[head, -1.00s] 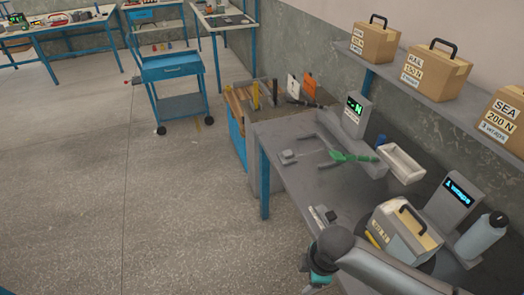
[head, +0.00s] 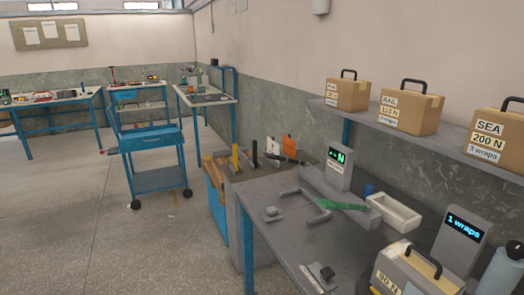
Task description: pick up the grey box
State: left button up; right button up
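A pale grey-beige box (head: 408,266) with a dark handle and a "90 N" label stands on the grey workbench (head: 290,232) at the lower right of the head view. The frame's bottom edge cuts it off. It is the closest match to a grey box that I see. Neither of my grippers shows.
Cardboard boxes with black handles (head: 347,95) stand on the wall shelf. A blue cart (head: 155,180) stands at left; floor in front is clear.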

aim_at(401, 267)
jog(key=z, duration=1.6)
